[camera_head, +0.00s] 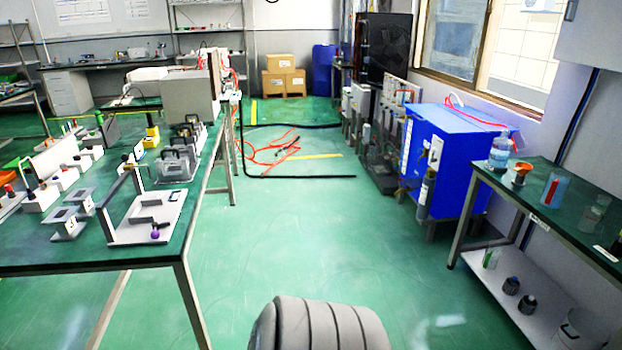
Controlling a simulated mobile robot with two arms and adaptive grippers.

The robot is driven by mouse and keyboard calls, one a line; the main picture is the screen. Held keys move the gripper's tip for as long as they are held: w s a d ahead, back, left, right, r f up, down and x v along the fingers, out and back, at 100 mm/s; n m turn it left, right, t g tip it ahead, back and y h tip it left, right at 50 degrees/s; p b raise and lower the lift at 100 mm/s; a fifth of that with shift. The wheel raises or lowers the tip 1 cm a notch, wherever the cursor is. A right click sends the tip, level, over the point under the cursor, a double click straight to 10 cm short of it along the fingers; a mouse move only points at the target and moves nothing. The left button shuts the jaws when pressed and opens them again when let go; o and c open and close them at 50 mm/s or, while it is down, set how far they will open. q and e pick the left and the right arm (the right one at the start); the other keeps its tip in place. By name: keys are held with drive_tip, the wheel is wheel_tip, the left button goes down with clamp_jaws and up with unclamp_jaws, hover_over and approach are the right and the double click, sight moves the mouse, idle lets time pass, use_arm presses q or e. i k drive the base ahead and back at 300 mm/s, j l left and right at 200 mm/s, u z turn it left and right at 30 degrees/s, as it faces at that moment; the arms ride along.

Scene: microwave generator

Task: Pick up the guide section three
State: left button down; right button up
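I cannot tell which part is guide section three. Candidate grey and white parts stand on the green-topped table at the left (90,258). Near its front corner is a white plate with a grey bracket, a thin upright post and a purple knob (156,235). To the left of it are grey stands with square openings (66,223). Behind it are grey frames with dark handles (178,165). Neither of my grippers is in view.
Green floor is open between the left table and the right bench (560,205). A blue cabinet (455,150) stands behind the bench. Red hoses (275,150) and a black cable (300,177) lie on the floor. Cardboard boxes (283,84) stand at the back. A grey ribbed part of mine shows at the bottom.

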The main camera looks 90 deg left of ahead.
sight(63, 219)
drive_tip(key=u, duration=4.25)
